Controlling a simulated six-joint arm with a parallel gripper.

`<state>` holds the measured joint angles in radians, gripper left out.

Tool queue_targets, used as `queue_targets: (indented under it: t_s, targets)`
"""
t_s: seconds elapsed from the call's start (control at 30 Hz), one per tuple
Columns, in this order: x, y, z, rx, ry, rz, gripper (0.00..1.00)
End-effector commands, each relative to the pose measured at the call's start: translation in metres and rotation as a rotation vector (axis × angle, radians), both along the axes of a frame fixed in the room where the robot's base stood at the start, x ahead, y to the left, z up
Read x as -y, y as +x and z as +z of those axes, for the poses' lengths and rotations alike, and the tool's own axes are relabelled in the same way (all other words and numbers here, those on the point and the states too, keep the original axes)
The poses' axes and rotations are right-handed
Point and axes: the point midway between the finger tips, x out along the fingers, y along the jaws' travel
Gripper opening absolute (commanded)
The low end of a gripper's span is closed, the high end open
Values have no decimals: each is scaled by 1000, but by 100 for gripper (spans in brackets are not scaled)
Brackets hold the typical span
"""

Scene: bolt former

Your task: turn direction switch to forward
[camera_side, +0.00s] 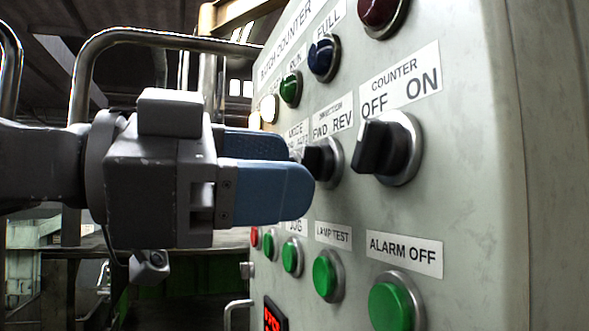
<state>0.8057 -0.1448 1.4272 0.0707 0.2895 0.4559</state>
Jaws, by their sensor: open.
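The direction switch (325,161) is a black rotary knob on a silver ring, on the grey control panel, under a label (333,126) reading FWD and REV. My gripper (290,172) points right toward the panel, with its blue fingertips just left of this knob. The fingers are open and appear empty. The nearer finger overlaps the knob's lower left edge in the picture, so I cannot tell whether they touch. The knob's exact pointing direction is hard to tell.
The black counter switch (388,147), labelled OFF and ON, sticks out to the right. Green buttons (327,275) sit below, among them lamp test and alarm off (392,304). Green (290,89), blue (323,58) and dark red (380,14) lamps sit above. A metal rail (160,38) stands behind my gripper.

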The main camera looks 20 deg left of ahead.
Motion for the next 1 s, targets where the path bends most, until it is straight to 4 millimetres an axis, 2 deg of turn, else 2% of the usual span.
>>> queue_targets:
  t_s: [0.2,0.53,0.9,1.0]
  targets:
    - [13,13,0,-1,-1,0,49]
    - [14,14,0,1,-1,0,48]
    - [14,14,0,0,0,0,13]
    - [14,14,0,0,0,0,6]
